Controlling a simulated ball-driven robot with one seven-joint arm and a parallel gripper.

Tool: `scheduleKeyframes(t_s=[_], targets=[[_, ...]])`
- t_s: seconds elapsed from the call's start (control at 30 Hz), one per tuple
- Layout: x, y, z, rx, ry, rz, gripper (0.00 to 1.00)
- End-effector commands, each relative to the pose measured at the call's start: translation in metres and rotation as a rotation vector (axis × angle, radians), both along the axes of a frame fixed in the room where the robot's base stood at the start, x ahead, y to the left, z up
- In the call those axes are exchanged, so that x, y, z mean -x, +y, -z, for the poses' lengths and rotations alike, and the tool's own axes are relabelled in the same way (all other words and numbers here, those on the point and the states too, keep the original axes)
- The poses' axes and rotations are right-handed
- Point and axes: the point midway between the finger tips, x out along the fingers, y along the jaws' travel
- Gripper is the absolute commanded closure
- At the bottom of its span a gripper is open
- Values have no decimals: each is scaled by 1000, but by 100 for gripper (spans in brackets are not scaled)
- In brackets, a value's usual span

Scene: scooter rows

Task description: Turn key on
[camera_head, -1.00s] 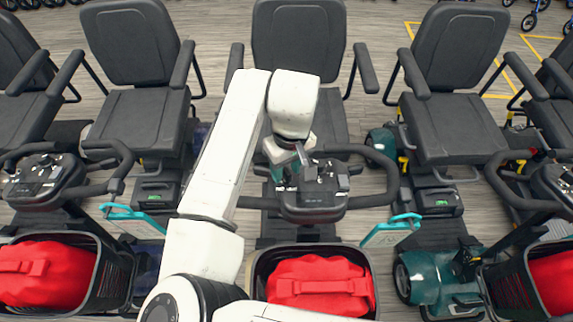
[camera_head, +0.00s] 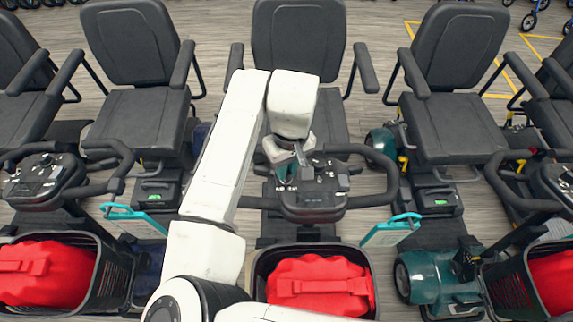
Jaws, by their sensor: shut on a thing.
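The middle scooter's control panel (camera_head: 312,192) is a dark console between two looped handlebars, with small knobs and switches on top. My gripper (camera_head: 291,172) reaches down from my white arm to the left part of this panel. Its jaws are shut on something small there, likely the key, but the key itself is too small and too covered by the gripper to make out. The black seat (camera_head: 300,48) of the same scooter stands behind the panel.
Black baskets with red bags stand in front of the scooters; the middle red bag (camera_head: 322,285) lies just below the panel. Other scooters stand close on both sides. Teal-framed panels (camera_head: 393,229) stick up between them.

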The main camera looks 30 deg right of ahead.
Motion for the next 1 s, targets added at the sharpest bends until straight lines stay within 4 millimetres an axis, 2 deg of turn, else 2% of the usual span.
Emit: scheduleKeyframes(t_s=[0.27, 1.0], targets=[[0, 1, -1, 26, 15, 172, 100], [-2, 2, 0, 112, 67, 819, 100]])
